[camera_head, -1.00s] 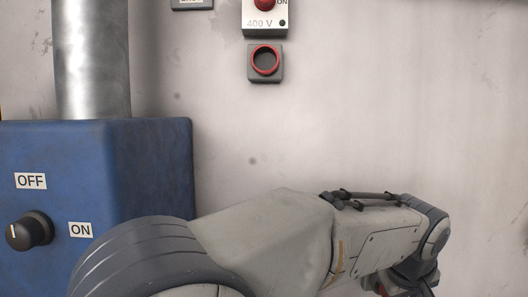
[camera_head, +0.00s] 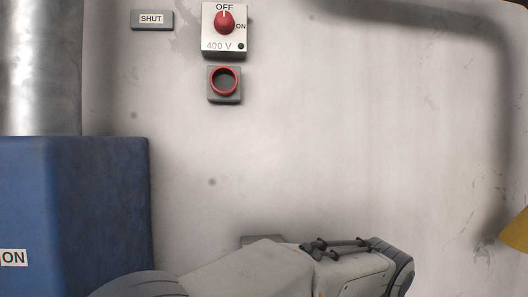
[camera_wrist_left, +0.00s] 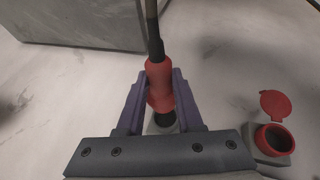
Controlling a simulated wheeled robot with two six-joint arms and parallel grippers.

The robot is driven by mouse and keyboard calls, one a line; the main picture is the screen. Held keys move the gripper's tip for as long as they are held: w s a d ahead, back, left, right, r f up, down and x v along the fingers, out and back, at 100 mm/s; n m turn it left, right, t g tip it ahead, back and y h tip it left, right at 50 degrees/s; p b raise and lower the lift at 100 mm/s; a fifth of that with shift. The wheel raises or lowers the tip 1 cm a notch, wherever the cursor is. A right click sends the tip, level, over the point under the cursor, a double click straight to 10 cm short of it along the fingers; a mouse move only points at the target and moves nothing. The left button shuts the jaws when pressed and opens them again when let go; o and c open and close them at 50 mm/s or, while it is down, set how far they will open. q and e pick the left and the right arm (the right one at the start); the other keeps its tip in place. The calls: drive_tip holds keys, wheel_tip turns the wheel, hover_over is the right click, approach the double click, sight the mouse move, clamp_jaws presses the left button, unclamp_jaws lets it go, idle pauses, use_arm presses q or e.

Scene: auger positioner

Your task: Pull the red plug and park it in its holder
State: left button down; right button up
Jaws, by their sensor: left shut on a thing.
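In the left wrist view the red plug (camera_wrist_left: 159,84) sits between the purple fingers of my left gripper (camera_wrist_left: 160,78), which is shut on it. A dark cable rises from the plug's top end. Its black lower end is in front of a pale round part, and I cannot tell whether they touch. A red-rimmed round receptacle (camera_wrist_left: 274,139) with a raised red lid stands apart at the right. In the head view a red-ringed socket (camera_head: 224,82) on the wall is empty. No holder can be identified for certain. My right gripper is not in view.
Above the socket is a 400 V switch box (camera_head: 225,30) with a red knob, and a SHUT sign (camera_head: 152,19) beside it. A blue machine housing (camera_head: 75,205) stands at the left. A grey box (camera_wrist_left: 85,22) shows in the wrist view. The wall's middle is clear.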

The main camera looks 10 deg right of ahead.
use_arm(q)
drive_tip(key=shift+w+r+p, duration=0.15)
drive_tip(key=shift+w+p, duration=0.95)
drive_tip(key=shift+w, duration=0.55)
drive_tip(key=shift+w+p, duration=0.35)
drive_tip(key=shift+w, duration=0.35)
drive_tip(key=shift+w+p, duration=1.7)
drive_tip(key=shift+w, duration=0.05)
drive_tip(key=shift+c, duration=2.4)
unclamp_jaws()
drive_tip(key=b+v, duration=0.1)
drive_tip(key=v, duration=0.9)
drive_tip(key=shift+s, duration=0.15)
